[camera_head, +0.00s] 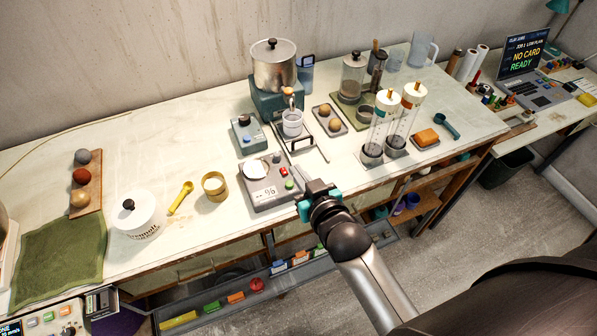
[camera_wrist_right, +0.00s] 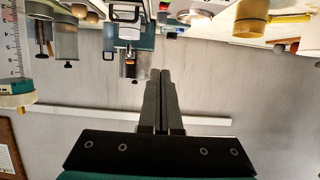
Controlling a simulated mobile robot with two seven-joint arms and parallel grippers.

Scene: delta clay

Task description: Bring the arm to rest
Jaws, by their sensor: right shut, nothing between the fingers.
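My right arm comes in from the lower right in the head view. Its gripper (camera_head: 314,187) is at the front edge of the table, beside the grey scale. In the right wrist view the two dark fingers (camera_wrist_right: 160,85) are pressed together with nothing between them. That view is upside down, with the bench things along its top. My left arm and gripper are not in view.
The grey scale (camera_head: 262,195) with a white dish stands just left of the gripper. An open drawer (camera_head: 225,300) juts out below. A white lidded jar (camera_head: 138,217) stands further left.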

